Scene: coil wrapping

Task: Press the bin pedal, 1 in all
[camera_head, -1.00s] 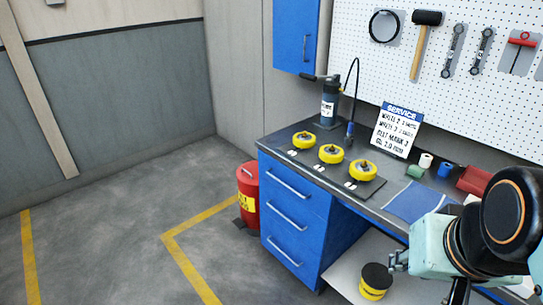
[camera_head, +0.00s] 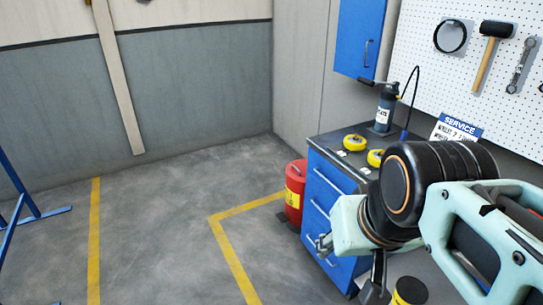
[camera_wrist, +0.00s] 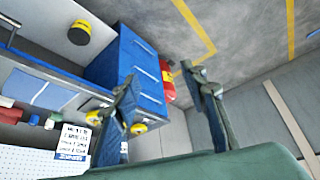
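The red bin (camera_head: 295,190) with a yellow label stands on the floor at the left end of the blue drawer cabinet. A dark piece at its foot (camera_head: 283,216) looks like the pedal; its shape is too small to tell. My gripper (camera_head: 350,268) is in front of the cabinet, right of the bin and nearer the camera, touching neither as far as I can see. In the wrist view my gripper (camera_wrist: 163,78) has its two fingers wide apart with nothing between them. The bin (camera_wrist: 166,84) shows partly between the fingers, beyond them.
The blue cabinet (camera_head: 322,190) and its workbench stand right of the bin. A yellow and black round thing (camera_head: 408,292) is low at the bottom right. Blue stand legs (camera_head: 25,213) are at the far left. The floor (camera_head: 160,225) left of the bin is clear, with yellow lines.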

